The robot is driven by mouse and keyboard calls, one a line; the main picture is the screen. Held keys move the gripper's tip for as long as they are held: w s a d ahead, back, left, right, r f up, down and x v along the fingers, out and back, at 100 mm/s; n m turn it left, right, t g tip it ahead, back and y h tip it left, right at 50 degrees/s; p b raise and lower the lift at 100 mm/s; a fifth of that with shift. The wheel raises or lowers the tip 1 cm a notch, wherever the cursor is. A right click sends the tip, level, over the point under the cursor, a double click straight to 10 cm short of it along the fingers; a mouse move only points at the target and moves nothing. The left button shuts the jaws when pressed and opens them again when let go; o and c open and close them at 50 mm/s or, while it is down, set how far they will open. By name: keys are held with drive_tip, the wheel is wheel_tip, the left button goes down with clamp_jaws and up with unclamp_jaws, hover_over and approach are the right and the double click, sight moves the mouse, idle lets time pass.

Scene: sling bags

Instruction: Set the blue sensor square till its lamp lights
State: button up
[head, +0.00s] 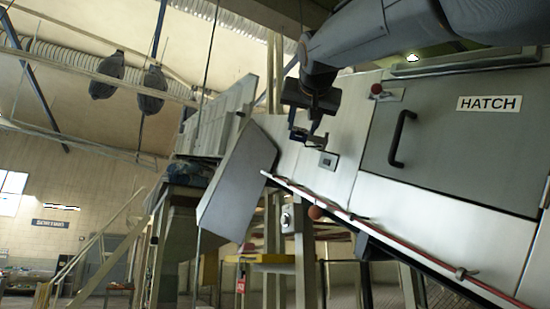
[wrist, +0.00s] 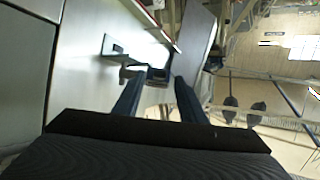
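A small dark, bluish block that looks like the sensor (wrist: 157,74) sits by the pale machine panel in the wrist view. A flat plate with a dark slot (wrist: 115,47) is beside it on the panel; it also shows in the head view (head: 328,161). My gripper (head: 308,130) hangs in front of the panel, just above and left of the plate. In the wrist view its two fingers (wrist: 160,80) stand apart on either side of the block. A narrow gap seems to show at the right finger. The sensor's exact tilt is unclear. I cannot make out a lit lamp.
A closed hatch (head: 460,150) with a black handle (head: 402,138) is to the right. A red knob (head: 376,88) sits above. A red rod (head: 400,242) runs along the sloping lower edge. A tilted grey panel (head: 238,182) stands left of my gripper.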

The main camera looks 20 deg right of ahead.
sight(300, 133)
drive_tip(key=p+x, duration=0.1)
drive_tip(key=x, duration=0.1)
drive_tip(key=p+x, duration=0.2)
drive_tip(key=r+p+x, duration=0.1)
drive_tip(key=p+x, duration=0.1)
drive_tip(key=x, duration=0.1)
drive_tip(key=shift+w+r, duration=0.1)
drive_tip(key=shift+r, duration=0.05)
drive_tip(key=shift+c, duration=0.3)
clamp_jaws()
